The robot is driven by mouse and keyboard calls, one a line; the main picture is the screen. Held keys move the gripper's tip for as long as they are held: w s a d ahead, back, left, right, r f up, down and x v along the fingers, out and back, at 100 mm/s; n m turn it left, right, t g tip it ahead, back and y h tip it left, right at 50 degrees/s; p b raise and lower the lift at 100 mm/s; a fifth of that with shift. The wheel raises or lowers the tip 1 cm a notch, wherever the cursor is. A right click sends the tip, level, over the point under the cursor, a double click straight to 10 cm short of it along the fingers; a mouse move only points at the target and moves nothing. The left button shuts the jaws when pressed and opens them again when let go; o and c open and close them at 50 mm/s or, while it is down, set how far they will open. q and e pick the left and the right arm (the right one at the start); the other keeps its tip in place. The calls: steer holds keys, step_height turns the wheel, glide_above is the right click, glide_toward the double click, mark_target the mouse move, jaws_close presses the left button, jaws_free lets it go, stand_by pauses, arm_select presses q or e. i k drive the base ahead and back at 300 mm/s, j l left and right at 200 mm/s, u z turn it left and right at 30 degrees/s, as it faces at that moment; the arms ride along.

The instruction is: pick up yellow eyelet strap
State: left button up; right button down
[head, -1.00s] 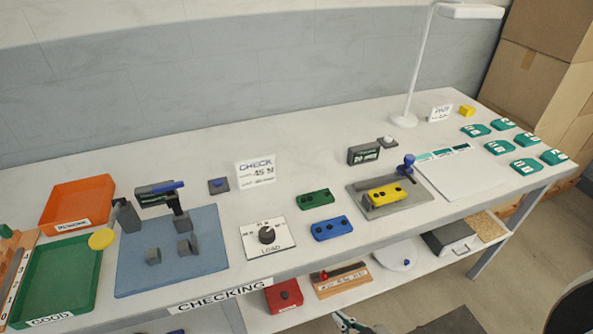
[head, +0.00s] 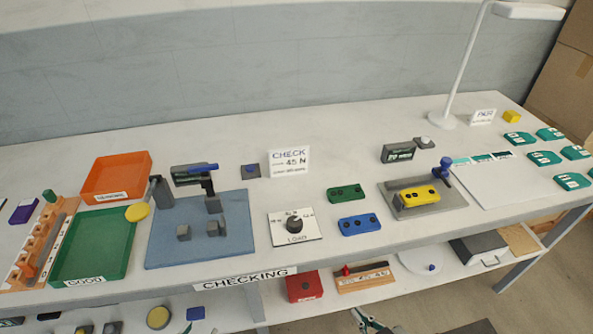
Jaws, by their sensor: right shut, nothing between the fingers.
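The yellow eyelet strap (head: 419,196) is a small yellow bar with dark holes in its top. It sits on a grey base plate (head: 446,199) near the table's front edge, right of the middle. My right gripper (head: 368,322) shows only in part at the bottom edge of the head view, low in front of the table and well below the strap. It is shut with nothing in it. My left gripper is not in view.
A green strap (head: 346,193) and a blue strap (head: 360,224) lie left of the plate. A blue-topped post (head: 445,168) stands at its right rear. A load dial (head: 294,226), green tray (head: 92,246) and orange tray (head: 116,176) are further left. A lamp (head: 442,121) stands behind.

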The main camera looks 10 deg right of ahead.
mark_target(427, 194)
steer(key=l+z, duration=0.25)
steer(key=l, duration=2.05)
steer(key=i, duration=0.1)
